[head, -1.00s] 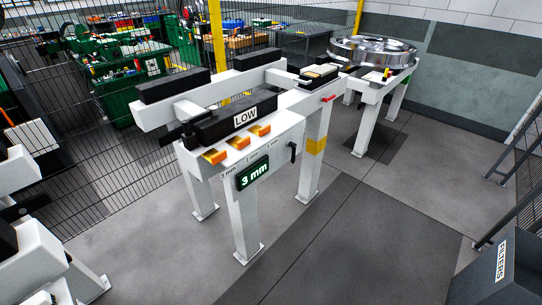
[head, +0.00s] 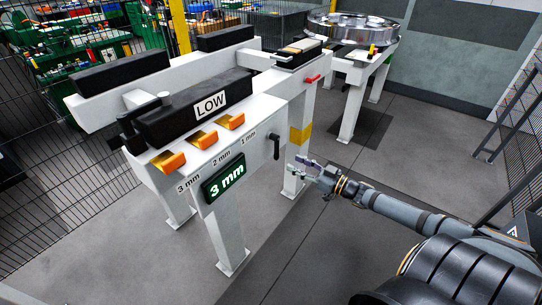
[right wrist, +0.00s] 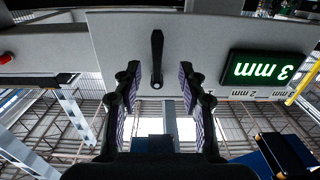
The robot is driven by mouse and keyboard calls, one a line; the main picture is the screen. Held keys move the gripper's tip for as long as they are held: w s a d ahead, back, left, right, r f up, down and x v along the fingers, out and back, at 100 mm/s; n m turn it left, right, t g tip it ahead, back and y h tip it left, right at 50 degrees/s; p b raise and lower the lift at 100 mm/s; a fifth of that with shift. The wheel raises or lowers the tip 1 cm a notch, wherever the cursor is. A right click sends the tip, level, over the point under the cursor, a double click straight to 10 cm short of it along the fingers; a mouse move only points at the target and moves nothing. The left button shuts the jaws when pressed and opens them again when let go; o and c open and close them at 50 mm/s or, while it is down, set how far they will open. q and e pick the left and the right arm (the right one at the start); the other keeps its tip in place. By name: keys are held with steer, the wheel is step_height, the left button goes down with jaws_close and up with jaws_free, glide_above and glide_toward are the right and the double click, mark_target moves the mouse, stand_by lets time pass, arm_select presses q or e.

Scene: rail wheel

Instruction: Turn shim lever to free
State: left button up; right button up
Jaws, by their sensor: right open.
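The shim lever is a small black handle (head: 275,146) on the front face of the white rail stand (head: 262,118), right of the "1 mm" mark. It hangs roughly downward in the head view. A green-lit display (head: 226,181) reads "3 mm". My right gripper (head: 303,167) is open and empty, apart from the lever, to its right and lower in the head view. In the right wrist view the lever (right wrist: 157,58) lies ahead, between and beyond the two open fingers (right wrist: 160,85). My left gripper is not in view.
Several orange shim tabs (head: 202,139) stick out below the black block marked LOW (head: 196,108). A red handle (head: 312,79) sits farther right on the stand. A shiny wheel (head: 350,28) rests on a stand behind. A wire fence runs behind; the grey floor at front is clear.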

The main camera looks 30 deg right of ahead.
mark_target(278, 155)
steer(key=w+b, duration=0.1)
steer(key=w+a+f+b, duration=0.1)
steer(key=w+b, duration=0.1)
steer(key=w, duration=0.1)
steer(key=shift+a+f+b, duration=0.15)
steer(key=shift+b, duration=0.15)
steer(key=w, duration=0.1)
steer(key=w+a+r+b, duration=0.1)
steer(key=w, duration=0.1)
steer(key=shift+x, duration=1.05)
steer(key=shift+a, duration=0.1)
jaws_close()
